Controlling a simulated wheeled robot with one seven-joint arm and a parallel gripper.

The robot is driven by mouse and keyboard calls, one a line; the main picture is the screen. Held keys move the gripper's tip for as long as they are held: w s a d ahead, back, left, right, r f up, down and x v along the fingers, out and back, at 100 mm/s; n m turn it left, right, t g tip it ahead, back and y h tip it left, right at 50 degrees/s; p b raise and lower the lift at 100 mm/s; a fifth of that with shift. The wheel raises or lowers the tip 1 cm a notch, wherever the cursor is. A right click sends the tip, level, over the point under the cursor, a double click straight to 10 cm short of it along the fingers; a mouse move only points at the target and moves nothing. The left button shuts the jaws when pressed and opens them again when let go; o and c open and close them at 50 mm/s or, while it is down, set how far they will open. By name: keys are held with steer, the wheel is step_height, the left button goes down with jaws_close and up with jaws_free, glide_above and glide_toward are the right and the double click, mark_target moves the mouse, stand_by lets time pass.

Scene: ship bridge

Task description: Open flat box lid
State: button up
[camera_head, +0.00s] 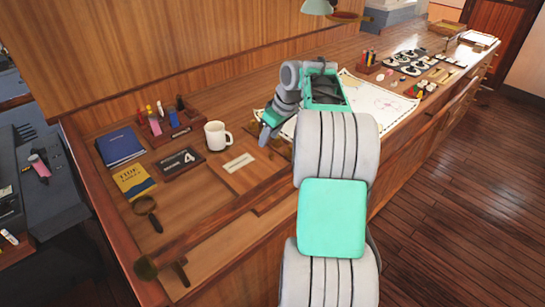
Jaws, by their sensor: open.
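A flat brown wooden piece with a pale label (239,162) lies on the desk right of the white mug. It looks like the flat box; its lid (262,178) appears down, and I cannot make out a lid seam. My gripper (265,134) is above the desk just beyond the box's far right corner, pointing down and left. It is open, with nothing seen between its fingers. Whether it touches anything is unclear. My arm hides part of the desk to the right of the box.
A chart (380,103) lies right. A wooden rail (215,222) runs along the front.

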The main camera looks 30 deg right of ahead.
glide_toward(272, 154)
steer(key=p+x, duration=0.1)
steer(key=x, duration=0.7)
jaws_close()
stand_by(1.1)
